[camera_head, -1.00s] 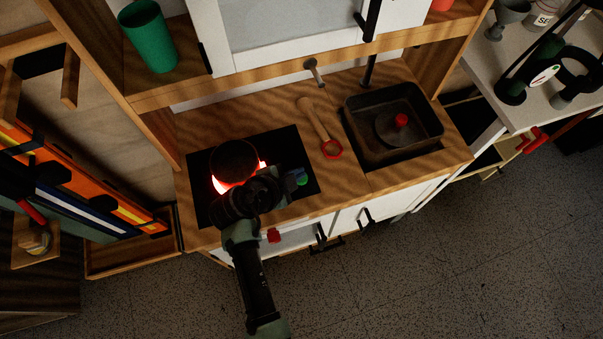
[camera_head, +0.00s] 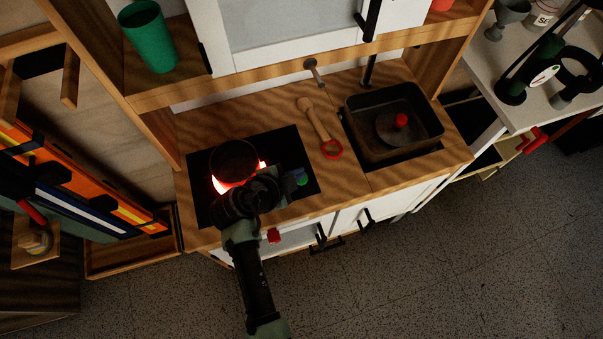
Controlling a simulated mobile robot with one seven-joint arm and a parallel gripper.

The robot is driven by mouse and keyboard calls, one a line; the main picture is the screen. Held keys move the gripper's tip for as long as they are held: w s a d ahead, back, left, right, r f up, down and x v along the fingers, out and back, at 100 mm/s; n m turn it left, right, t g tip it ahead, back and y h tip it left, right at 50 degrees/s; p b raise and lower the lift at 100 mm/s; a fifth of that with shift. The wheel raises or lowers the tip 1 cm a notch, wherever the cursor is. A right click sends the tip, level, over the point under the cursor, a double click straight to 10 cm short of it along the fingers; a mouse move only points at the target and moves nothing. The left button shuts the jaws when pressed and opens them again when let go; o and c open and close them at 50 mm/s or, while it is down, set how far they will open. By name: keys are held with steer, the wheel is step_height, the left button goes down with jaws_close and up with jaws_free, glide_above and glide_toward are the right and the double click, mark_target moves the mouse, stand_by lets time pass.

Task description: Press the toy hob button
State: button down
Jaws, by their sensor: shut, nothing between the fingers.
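The toy hob (camera_head: 204,208) is a black plate set in the wooden counter. A dark round pot (camera_head: 234,161) stands on it, and a red glow (camera_head: 222,186) shows around the pot's base. My gripper (camera_head: 297,177) is over the right part of the hob, right of the pot, with its fingers shut and empty. A small green spot (camera_head: 302,181), perhaps the hob button, shows right beside the fingertips. Whether the fingertips touch it I cannot tell. My wrist hides the hob's front middle.
A wooden spoon with a red end (camera_head: 331,149) lies right of the hob. A dark sink (camera_head: 391,150) holds a red-knobbed lid (camera_head: 401,121). A green cup (camera_head: 148,35) stands on the upper left shelf. White cupboard doors (camera_head: 347,219) are below the counter.

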steer(key=shift+f, duration=0.1)
steer(key=shift+f+b, duration=0.4)
steer(key=shift+b, duration=0.2)
stand_by(0.3)
steer(key=shift+r, duration=0.35)
steer(key=shift+r+p, duration=0.15)
steer(key=shift+p, duration=0.2)
step_height(320, 180, up, 6)
steer(key=p, duration=0.4)
stand_by(0.4)
